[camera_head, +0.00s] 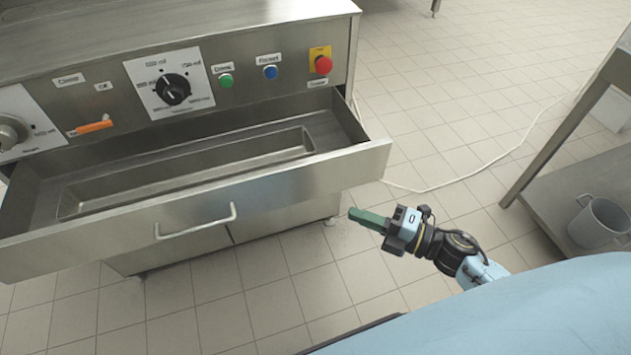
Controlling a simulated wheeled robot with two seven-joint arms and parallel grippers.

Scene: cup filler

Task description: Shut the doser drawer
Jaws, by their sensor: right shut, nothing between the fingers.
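The doser drawer (285,187) is a wide steel drawer pulled out from the front of the steel machine (200,30). Its inside shows a long shallow trough (190,170). A bar handle (196,224) is on its front, left of the middle. My right gripper (352,213) is shut and empty, with its green fingers together and pointing left. It is in front of the drawer, to the right of the handle, apart from the drawer in the picture. My left gripper is not in view.
The machine's panel has dials (172,89), a green button (225,80), a blue button (270,72), a red emergency button (323,64) and an orange lever (94,127). A steel table (585,110) with a grey bucket (598,222) stands at right. A cable (450,184) crosses the tiled floor.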

